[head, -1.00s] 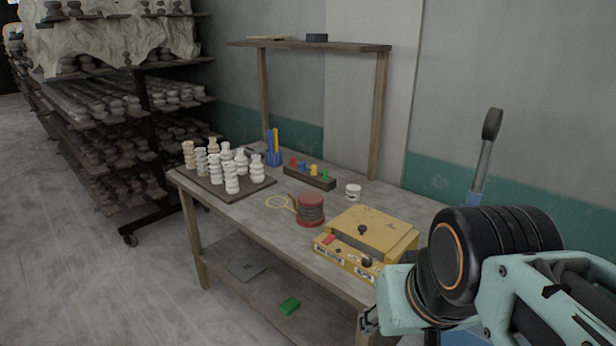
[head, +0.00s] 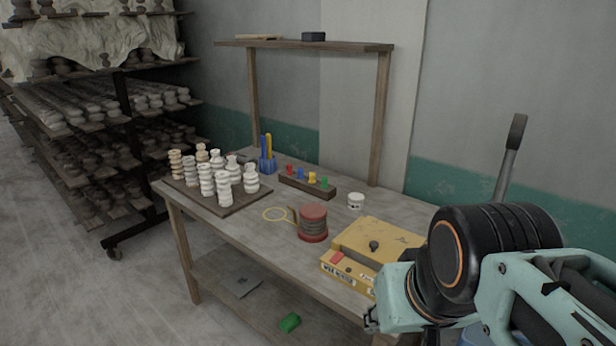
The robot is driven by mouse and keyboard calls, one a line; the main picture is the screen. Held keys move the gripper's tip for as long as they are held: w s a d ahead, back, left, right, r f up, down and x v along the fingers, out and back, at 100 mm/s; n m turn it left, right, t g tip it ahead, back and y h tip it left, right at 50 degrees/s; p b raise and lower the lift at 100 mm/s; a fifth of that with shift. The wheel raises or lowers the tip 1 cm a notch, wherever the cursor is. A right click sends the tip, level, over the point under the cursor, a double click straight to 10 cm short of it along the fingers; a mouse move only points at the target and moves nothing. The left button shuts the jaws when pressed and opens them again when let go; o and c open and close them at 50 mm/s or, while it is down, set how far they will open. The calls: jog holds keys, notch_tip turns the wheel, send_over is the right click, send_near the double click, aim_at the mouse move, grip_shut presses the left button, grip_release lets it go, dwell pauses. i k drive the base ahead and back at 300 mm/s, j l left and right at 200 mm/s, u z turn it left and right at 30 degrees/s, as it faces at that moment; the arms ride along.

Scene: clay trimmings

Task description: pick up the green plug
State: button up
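The green plug (head: 323,183) is small and stands at the right end of a dark wooden rack (head: 300,187) on the table. A yellow plug (head: 312,178), a blue plug (head: 301,174) and a red plug (head: 290,170) stand in the same rack to its left. The lower part of the green plug is hidden in the rack. My arm fills the lower right of the head view, apart from the rack. I cannot make out my gripper's fingers in this view.
On the worktable (head: 255,240) are several pale vases on a board (head: 240,201), a red spool (head: 313,222), a white tub (head: 356,201), a blue holder (head: 267,166) and a yellow box (head: 375,243). A green block (head: 290,323) lies on the lower shelf. An upright frame stands behind.

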aim_at(325, 180)
jog(key=i+j+z, duration=0.15)
jog(key=i+j, duration=0.25)
jog(key=i+j+z, duration=0.1)
jog(key=i+j, duration=0.25)
jog(key=j, duration=0.15)
jog(key=i+j+z, duration=0.15)
jog(key=i+j, duration=0.2)
jog(key=j, duration=0.15)
